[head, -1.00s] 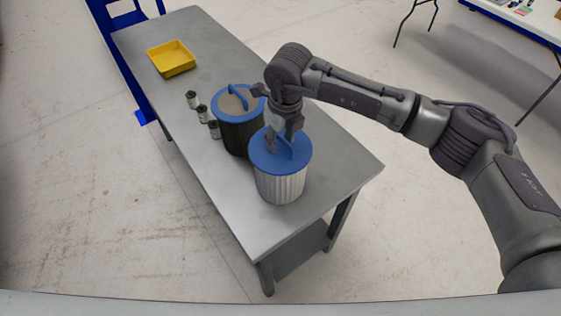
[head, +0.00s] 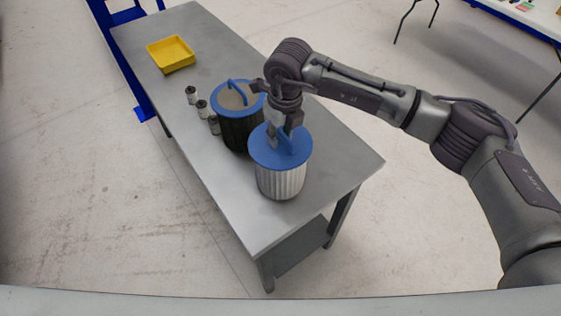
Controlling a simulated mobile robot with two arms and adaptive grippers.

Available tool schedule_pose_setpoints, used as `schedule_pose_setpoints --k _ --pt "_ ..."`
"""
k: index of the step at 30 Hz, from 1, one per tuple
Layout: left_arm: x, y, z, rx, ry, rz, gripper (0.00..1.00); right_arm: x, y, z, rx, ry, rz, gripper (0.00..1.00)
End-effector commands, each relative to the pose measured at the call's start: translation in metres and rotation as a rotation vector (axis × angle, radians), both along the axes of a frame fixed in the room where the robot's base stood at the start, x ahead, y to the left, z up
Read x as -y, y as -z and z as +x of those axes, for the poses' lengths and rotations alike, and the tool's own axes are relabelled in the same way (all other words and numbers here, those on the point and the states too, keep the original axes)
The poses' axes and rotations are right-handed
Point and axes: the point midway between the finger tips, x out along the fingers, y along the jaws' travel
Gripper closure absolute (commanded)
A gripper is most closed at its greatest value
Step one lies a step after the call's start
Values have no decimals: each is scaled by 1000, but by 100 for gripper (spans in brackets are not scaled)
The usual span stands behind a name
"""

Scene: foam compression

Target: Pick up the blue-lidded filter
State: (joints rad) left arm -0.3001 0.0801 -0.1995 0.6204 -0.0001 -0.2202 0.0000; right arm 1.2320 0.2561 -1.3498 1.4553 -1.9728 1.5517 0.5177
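The blue-lidded filter (head: 281,180) has a white pleated body and a flat blue lid with a raised blue handle. It stands upright on the near end of the grey metal table (head: 225,205). My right gripper (head: 281,142) points down over the lid, with its fingers at the handle. The fingers partly hide the handle, and I cannot tell whether they are closed on it. My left gripper is not in view.
A dark container (head: 235,130) with a blue rim and handle stands just behind the filter. Several small dark canisters (head: 203,107) stand left of it. A yellow tray (head: 171,54) lies at the far end. The table's right near corner is clear.

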Motion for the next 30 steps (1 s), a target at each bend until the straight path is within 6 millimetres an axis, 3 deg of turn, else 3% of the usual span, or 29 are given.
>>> schedule_pose_setpoints --k 1,4,22,30 --pt "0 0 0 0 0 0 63 0 1 0 -2 0 -1 86" --pt "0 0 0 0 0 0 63 0 1 0 -2 0 -2 100" --pt "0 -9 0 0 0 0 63 0 -5 0 -2 1 -1 100" --pt "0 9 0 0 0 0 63 0 -24 1 2 -1 2 100"
